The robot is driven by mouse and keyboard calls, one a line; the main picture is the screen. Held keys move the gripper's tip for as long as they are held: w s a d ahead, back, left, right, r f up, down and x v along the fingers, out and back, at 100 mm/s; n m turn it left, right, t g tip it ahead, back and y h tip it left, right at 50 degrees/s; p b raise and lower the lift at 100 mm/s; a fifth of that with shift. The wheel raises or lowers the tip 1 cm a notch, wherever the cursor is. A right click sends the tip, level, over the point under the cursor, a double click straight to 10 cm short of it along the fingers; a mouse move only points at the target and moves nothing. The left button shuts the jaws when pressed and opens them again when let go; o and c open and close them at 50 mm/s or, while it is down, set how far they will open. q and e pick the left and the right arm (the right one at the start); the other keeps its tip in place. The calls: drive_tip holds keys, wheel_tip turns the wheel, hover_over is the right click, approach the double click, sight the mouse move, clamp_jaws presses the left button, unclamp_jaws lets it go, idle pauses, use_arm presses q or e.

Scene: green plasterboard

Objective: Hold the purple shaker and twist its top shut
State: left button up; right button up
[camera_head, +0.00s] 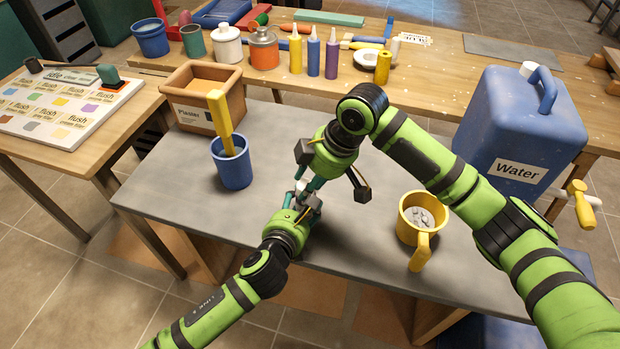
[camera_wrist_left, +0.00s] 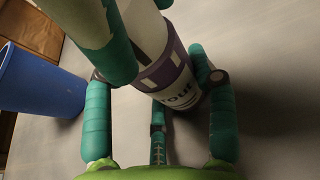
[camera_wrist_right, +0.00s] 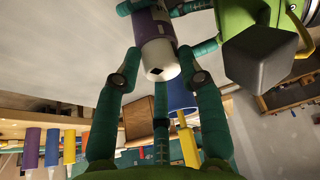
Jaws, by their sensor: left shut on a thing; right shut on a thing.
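The purple shaker has a purple body (camera_wrist_left: 181,82) with a white label, seen in the left wrist view, and a white top (camera_wrist_right: 160,60) with a small dark mark, seen in the right wrist view. My left gripper (camera_head: 302,200) is shut around the body. My right gripper (camera_head: 312,182) comes from the opposite side and is shut on the white top. In the head view the two grippers meet over the grey table (camera_head: 270,130) and hide most of the shaker. I cannot tell whether the top sits fully closed, or whether the shaker touches the table.
A blue cup (camera_head: 234,172) with a yellow-handled tool stands left of my grippers, before the Plaster box (camera_head: 190,120). A yellow jug (camera_head: 407,232) with grey contents and a blue Water container (camera_head: 500,115) stand right. Bottles and pots line the wooden table (camera_head: 440,85) behind.

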drive_tip(key=shift+s+a+f+m+t+h, duration=0.15)
drive_tip(key=shift+s+m+t, duration=0.1)
drive_tip(key=shift+m, duration=0.65)
drive_tip(key=shift+s+a+m+t+h, duration=0.15)
drive_tip(key=shift+s+m+t, duration=0.1)
drive_tip(key=shift+m, duration=0.65)
use_arm(q)
drive_tip(key=shift+d, duration=0.1)
use_arm(e)
drive_tip(key=o, duration=0.9)
drive_tip(key=shift+o, duration=1)
drive_tip(key=shift+w, duration=0.25)
drive_tip(key=shift+d, duration=0.1)
drive_tip(key=shift+r, duration=0.25)
drive_tip(key=v, duration=1.1)
drive_tip(key=shift+s+r, duration=0.3)
